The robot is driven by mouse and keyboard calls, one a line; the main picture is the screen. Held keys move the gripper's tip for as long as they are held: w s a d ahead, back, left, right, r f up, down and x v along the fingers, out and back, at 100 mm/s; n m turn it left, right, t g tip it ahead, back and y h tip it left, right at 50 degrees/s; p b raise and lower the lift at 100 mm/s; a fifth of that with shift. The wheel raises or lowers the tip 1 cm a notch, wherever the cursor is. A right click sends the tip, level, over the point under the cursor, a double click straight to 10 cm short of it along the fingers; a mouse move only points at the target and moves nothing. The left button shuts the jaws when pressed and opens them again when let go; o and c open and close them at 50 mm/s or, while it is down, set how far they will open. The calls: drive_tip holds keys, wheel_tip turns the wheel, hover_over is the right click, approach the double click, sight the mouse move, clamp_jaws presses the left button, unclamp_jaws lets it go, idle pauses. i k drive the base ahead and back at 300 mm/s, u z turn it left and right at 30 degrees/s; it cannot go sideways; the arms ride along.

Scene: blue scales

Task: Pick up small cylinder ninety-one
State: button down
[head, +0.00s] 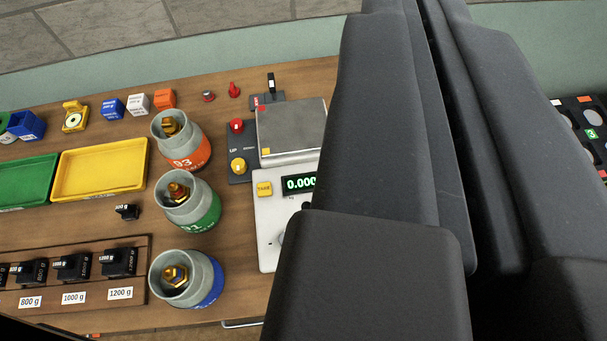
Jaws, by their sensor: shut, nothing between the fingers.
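Three small grey gas cylinders stand in a column on the wooden bench, seen from above with brass valves on top. The middle one (188,201) has a green band with a partly hidden number that ends in 1, so it looks like cylinder ninety-one. The cylinder behind it (181,141) has an orange band marked 93. The front cylinder (187,279) has a blue band, its number not readable. My gripper (425,40) is large and dark on the right, shut and empty, apart from the cylinders and covering part of the scale.
A scale (290,130) reading 0.000 stands right of the cylinders, beside a button box (239,152). A yellow tray (100,170) and a green tray (25,181) lie left. A wooden rack (140,262) holds black weights. Small coloured blocks line the back.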

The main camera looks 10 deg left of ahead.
sight(188, 202)
drive_tip(key=z, duration=0.25)
drive_tip(key=k, duration=0.85)
drive_tip(key=u, duration=0.4)
drive_tip(key=i, duration=0.5)
drive_tip(key=z, duration=0.05)
